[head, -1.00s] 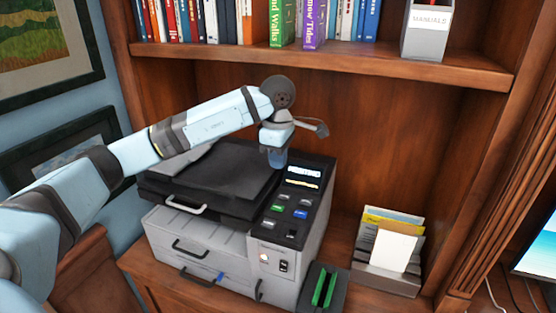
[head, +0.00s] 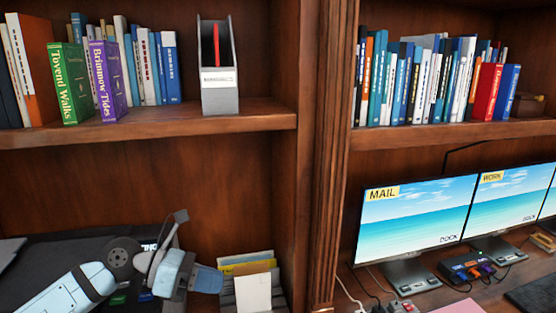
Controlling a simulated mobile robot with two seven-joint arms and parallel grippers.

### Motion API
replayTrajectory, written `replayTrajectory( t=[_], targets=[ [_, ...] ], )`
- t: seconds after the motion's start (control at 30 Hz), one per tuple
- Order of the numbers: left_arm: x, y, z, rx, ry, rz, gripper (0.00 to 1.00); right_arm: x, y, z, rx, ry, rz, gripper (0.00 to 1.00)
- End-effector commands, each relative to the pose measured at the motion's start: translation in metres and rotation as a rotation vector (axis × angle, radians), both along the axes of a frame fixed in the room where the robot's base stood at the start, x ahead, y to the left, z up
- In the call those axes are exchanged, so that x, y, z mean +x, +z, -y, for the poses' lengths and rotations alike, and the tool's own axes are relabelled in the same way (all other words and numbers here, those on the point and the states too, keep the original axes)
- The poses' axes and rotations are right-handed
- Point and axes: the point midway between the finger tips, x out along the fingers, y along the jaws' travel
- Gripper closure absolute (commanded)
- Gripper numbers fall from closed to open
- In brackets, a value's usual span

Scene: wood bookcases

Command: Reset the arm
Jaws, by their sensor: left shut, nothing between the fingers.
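My left arm comes in at the lower left of the head view. My left gripper (head: 207,279) is shut and empty, in front of the printer's right side and just left of the paper holder. The black and grey printer (head: 65,246) is at the lower left, mostly hidden by my arm and cut off by the frame edge. My right gripper is not in view.
A paper holder (head: 252,286) with papers stands beside the gripper. Books (head: 65,85) and a grey file box (head: 218,80) fill the shelf above (head: 150,125). A wood post (head: 328,150) separates this bay from two monitors (head: 415,225) on the right.

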Motion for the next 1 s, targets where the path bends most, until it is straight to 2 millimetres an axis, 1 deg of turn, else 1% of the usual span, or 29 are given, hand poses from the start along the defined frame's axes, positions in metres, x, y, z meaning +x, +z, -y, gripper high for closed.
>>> replayTrajectory(
  t=[0.03, 0.1, 0.17, 0.2, 0.27, 0.3, 0.37, 0.43, 0.47, 0.5, 0.57, 0.6, 0.67, 0.7, 0.77, 0.8, 0.9, 0.93, 0.97, 1.0],
  targets=[
    [-0.009, 0.007, 0.015, -0.15, 0.044, -0.063, 1.0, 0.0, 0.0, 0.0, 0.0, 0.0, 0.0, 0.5],
    [-0.015, 0.023, 0.025, -0.355, 0.124, -0.157, 1.0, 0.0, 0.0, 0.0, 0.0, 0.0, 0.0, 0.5],
    [-0.018, 0.035, 0.027, -0.524, 0.201, -0.248, 1.0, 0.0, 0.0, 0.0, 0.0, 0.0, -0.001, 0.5],
    [-0.018, 0.041, 0.025, -0.632, 0.257, -0.315, 1.0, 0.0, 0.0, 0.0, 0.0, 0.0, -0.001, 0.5],
    [-0.017, 0.047, 0.018, -0.789, 0.348, -0.422, 1.0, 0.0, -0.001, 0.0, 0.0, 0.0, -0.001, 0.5],
    [-0.015, 0.048, 0.01, -0.89, 0.416, -0.498, 1.0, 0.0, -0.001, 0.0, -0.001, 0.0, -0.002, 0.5],
    [-0.013, 0.046, -0.004, -1.033, 0.52, -0.616, 1.0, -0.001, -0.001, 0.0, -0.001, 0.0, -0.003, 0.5],
    [-0.011, 0.036, -0.024, -1.188, 0.653, -0.759, 1.0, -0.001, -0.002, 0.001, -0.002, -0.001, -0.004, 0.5],
    [-0.011, 0.029, -0.033, -1.252, 0.711, -0.824, 1.0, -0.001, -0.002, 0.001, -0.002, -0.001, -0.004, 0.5],
    [-0.012, 0.018, -0.046, -1.331, 0.797, -0.909, 1.0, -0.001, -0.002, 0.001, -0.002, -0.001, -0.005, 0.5],
    [-0.016, -0.003, -0.065, -1.441, 0.929, -1.041, 1.0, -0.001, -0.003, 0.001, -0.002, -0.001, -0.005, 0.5],
    [-0.021, -0.019, -0.077, -1.508, 1.021, -1.13, 1.0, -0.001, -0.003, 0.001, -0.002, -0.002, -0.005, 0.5],
    [-0.032, -0.046, -0.094, -1.596, 1.168, -1.264, 1.0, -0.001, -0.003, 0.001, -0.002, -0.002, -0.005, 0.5],
    [-0.043, -0.066, -0.104, -1.647, 1.27, -1.355, 1.0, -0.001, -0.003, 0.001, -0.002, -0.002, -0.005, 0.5],
    [-0.063, -0.096, -0.117, -1.71, 1.433, -1.489, 1.0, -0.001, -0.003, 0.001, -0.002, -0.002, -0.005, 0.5],
    [-0.078, -0.114, -0.124, -1.741, 1.541, -1.573, 1.0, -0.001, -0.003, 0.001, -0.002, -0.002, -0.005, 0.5],
    [-0.117, -0.152, -0.134, -1.78, 1.779, -1.746, 1.0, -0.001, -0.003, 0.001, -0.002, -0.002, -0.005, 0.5],
    [-0.127, -0.16, -0.136, -1.785, 1.838, -1.785, 1.0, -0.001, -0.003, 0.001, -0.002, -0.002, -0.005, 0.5],
    [-0.137, -0.167, -0.138, 1.749, -1.852, 1.781, 1.0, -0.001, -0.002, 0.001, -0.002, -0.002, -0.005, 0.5],
    [-0.149, -0.175, -0.139, 1.677, -1.842, 1.75, 1.0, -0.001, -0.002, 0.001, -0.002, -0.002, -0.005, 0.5]
  ],
)
